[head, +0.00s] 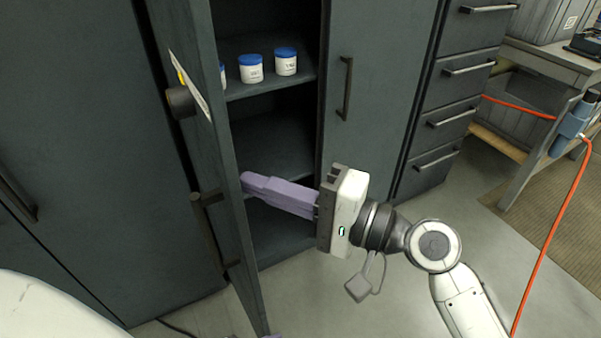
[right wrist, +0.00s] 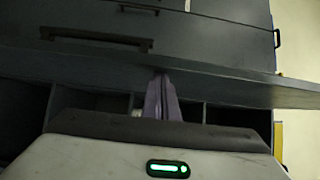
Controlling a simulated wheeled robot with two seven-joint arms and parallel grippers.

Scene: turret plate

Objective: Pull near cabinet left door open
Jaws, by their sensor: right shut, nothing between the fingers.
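The near cabinet's left door (head: 197,90) stands partly open and shows nearly edge-on in the head view. My right gripper (head: 246,182) is shut and empty. Its lavender fingers point left across the opening, with the tips at the door's inner side; whether they touch is unclear. In the right wrist view the shut fingers (right wrist: 162,95) reach up to the dark door panel (right wrist: 235,88). My left gripper cannot be made out.
White jars with blue lids (head: 251,69) stand on an upper shelf. The right door (head: 375,80) is closed, with drawers (head: 447,110) beyond it. A workbench (head: 530,60) and an orange cable (head: 555,240) are at the right. Some floor (head: 300,300) is clear in front.

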